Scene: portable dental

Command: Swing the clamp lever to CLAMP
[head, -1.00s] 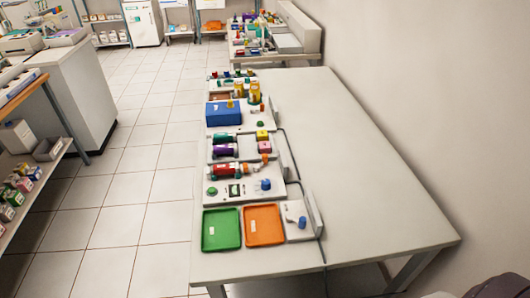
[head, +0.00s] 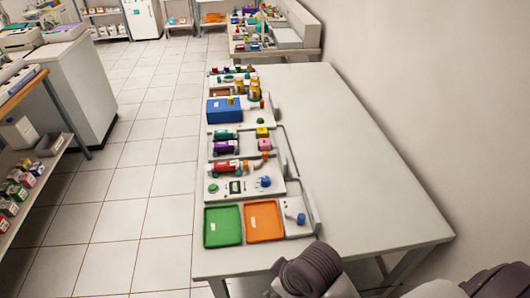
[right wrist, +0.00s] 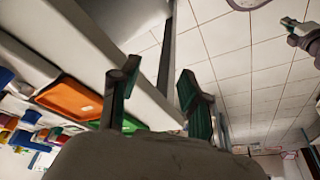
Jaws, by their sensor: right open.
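No lever marked CLAMP can be read at this size. A white panel (head: 289,208) at the near end of the bench row bears a blue knob-like part (head: 301,219); I cannot tell whether this is the clamp lever. Another white unit (head: 225,178) behind the trays has a blue knob (head: 265,181) and a red cylinder (head: 228,166). My right gripper (right wrist: 155,80) is open and empty, its two dark fingers apart beside the bench edge in the right wrist view. What looks like my left gripper (right wrist: 290,24) shows at that view's upper right, its jaws unclear.
A green tray (head: 223,226) and an orange tray (head: 264,221) lie at the row's near end. A blue box (head: 224,110) stands farther back. The table's right side (head: 365,170) is clear, with a wall (head: 430,90) beyond. Shelving (head: 30,160) stands at the left.

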